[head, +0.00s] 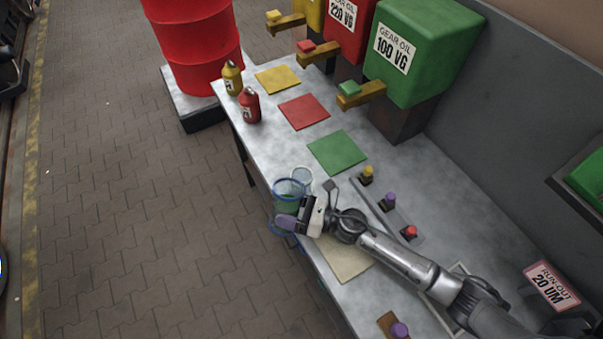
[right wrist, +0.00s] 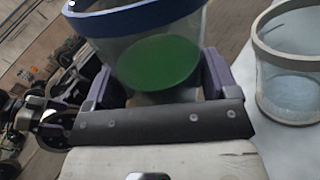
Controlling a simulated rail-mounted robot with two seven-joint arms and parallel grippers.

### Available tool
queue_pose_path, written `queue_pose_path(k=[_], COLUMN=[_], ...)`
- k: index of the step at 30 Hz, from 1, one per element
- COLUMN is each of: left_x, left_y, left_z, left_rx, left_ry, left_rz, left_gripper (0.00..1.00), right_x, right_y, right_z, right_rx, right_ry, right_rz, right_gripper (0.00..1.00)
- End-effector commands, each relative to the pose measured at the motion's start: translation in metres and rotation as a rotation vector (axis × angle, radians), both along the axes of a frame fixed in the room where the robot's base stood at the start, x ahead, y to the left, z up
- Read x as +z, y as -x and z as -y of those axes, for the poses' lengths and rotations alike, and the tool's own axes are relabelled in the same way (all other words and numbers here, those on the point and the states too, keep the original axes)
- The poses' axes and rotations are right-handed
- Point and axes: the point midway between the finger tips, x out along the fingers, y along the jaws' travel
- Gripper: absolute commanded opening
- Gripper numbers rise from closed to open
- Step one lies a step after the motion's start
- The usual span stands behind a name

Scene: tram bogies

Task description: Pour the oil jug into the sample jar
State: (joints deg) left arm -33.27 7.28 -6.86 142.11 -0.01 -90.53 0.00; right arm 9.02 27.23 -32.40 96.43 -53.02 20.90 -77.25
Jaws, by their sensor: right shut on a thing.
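The oil jug (head: 289,201) is a clear vessel with a blue rim and green oil inside. My right gripper (head: 291,221) is shut on it near the bench's front edge. In the right wrist view the jug (right wrist: 150,25) sits between the two purple fingers, and the oil's surface shows level inside. The jug looks about upright. The sample jar (head: 303,177) is a clear jar with a pale rim, just behind the jug on the bench. It also shows in the right wrist view (right wrist: 290,75), to the right of the jug, apart from it, with no oil seen inside.
The bench (head: 355,205) carries a green mat (head: 337,152), a red mat (head: 304,111), a yellow mat (head: 277,80) and a strip of coloured knobs (head: 389,203). A red bottle (head: 250,106) and a yellow bottle (head: 232,79) stand at the far end. A green oil tank (head: 425,45) stands behind.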

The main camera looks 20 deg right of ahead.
Motion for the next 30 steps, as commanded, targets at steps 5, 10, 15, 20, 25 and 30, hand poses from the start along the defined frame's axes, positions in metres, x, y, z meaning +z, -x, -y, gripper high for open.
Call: queue_pose_path(k=[5,10,15,20,25,30], left_x=[0.005,0.022,0.040,0.039,0.041,0.043], left_y=[0.000,0.000,0.000,0.000,0.000,0.000], left_z=[0.000,0.000,0.002,0.004,0.004,0.003], left_rx=[-0.001,0.001,0.004,0.008,0.008,0.008], left_ry=[-0.001,0.001,0.005,0.013,0.013,0.012], left_rz=[0.000,-0.002,0.000,0.003,-0.001,-0.001], left_gripper=[1.00,1.00,1.00,1.00,1.00,1.00], right_x=[0.002,0.019,0.033,0.031,0.033,0.035], right_y=[-0.003,-0.007,-0.010,-0.011,-0.011,-0.011], right_z=[0.003,0.006,0.010,0.010,0.010,0.010], right_rx=[0.000,0.000,0.000,0.000,0.000,0.000], right_ry=[-0.062,-0.121,-0.175,-0.198,-0.207,-0.217], right_rz=[-0.062,-0.119,-0.176,-0.199,-0.208,-0.217], right_gripper=[0.48,0.48,0.48,0.48,0.48,0.48])
